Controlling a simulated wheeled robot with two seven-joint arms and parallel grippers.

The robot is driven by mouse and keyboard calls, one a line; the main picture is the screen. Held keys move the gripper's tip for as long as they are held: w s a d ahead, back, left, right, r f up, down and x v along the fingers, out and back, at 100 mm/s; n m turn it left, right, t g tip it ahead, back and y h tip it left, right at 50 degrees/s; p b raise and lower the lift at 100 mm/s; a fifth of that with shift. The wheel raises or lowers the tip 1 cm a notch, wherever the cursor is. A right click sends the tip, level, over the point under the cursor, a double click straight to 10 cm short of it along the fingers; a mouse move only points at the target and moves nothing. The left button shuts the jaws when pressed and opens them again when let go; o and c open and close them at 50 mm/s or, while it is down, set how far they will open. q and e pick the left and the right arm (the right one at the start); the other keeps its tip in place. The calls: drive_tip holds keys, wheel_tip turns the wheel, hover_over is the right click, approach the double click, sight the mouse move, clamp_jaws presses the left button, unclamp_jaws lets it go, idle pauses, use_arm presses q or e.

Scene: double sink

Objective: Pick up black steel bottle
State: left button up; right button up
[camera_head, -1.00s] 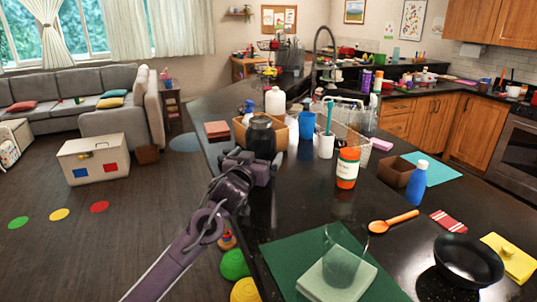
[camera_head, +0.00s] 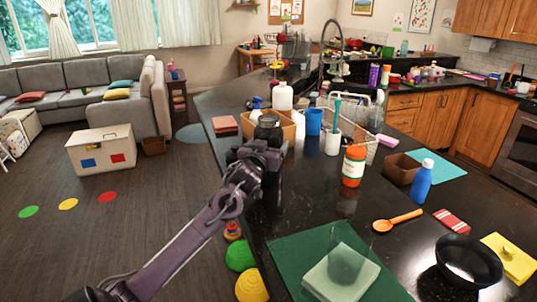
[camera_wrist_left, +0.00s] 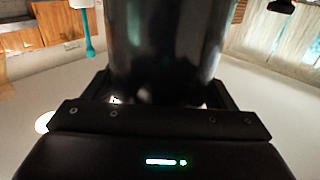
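The black steel bottle (camera_head: 267,125) stands at the counter's left side, in front of the brown box. My left gripper (camera_head: 262,155) reaches to it from the front left and covers its lower part. In the left wrist view, the black bottle (camera_wrist_left: 168,45) is large and dark between the two fingers of my left gripper (camera_wrist_left: 165,98). The fingers lie close along both its sides, with small bright gaps near their bases. I cannot tell whether they press on it. The bottle's bottom is hidden. My right gripper is not in view.
A brown box (camera_head: 286,128) and a white jug (camera_head: 283,96) stand close behind the bottle. A green mat (camera_head: 290,250) lies in front. Floor lies left of the counter.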

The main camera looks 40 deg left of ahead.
use_arm(q)
drive_tip(key=c, duration=0.7)
drive_tip(key=shift+r, duration=0.15)
drive_tip(key=shift+c, duration=1)
drive_tip(key=shift+w+r, duration=0.1)
